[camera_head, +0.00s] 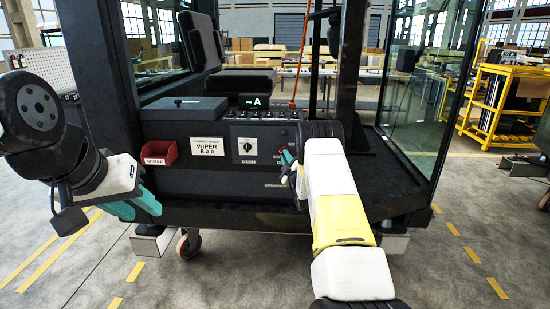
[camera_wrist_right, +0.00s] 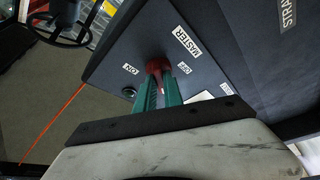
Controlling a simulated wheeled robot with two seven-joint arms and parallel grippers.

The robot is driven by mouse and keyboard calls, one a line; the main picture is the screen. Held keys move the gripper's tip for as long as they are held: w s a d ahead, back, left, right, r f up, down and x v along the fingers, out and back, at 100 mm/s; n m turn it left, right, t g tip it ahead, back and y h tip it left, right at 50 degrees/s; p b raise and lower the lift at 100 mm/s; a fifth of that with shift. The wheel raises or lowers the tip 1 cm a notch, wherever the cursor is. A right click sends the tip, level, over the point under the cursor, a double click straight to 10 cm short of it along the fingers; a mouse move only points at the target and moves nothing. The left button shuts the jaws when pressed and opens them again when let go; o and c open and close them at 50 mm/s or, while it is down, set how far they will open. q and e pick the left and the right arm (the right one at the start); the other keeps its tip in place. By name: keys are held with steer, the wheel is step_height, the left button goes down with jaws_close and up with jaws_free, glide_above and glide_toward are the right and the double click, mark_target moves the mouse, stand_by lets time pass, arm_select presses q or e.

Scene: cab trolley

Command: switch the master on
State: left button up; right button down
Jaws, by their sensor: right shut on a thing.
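The master switch shows in the right wrist view as a red handle (camera_wrist_right: 157,66) on a dark panel (camera_wrist_right: 122,45). A MASTER label (camera_wrist_right: 187,41) is beside it, with an ON label (camera_wrist_right: 130,69) to its left and an OFF label (camera_wrist_right: 185,68) to its right. My right gripper (camera_wrist_right: 160,82) is shut on the red handle, its green fingers on either side; they hide part of it. In the head view my right gripper (camera_head: 287,160) is at the right part of the console front. My left gripper (camera_head: 146,212) is open and empty, in front of the console's lower left.
The black console (camera_head: 200,182) carries a WIPER 8.0 A label (camera_head: 208,147), a rotary knob plate (camera_head: 247,147) and a red SCRAP bin (camera_head: 159,153). Cab posts stand left and right. Floor in front is clear.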

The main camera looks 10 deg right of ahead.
steer(key=m+h, duration=0.2)
steer(key=m, duration=0.3)
steer(key=m+h, duration=0.2)
steer(key=m, duration=0.3)
steer(key=m+t+h, duration=0.1)
steer(key=m+h, duration=0.2)
steer(key=m, duration=0.2)
steer(key=shift+a+f, duration=0.35)
steer(key=shift+m, duration=0.6)
steer(key=c, duration=1.5)
jaws_free()
steer(key=shift+r, duration=0.1)
steer(key=shift+o, duration=0.2)
steer(key=v, duration=0.7)
steer(key=shift+s+a+f, duration=0.15)
steer(key=shift+s+f, duration=0.1)
steer(key=shift+f, duration=0.05)
steer(key=shift+r, duration=0.15)
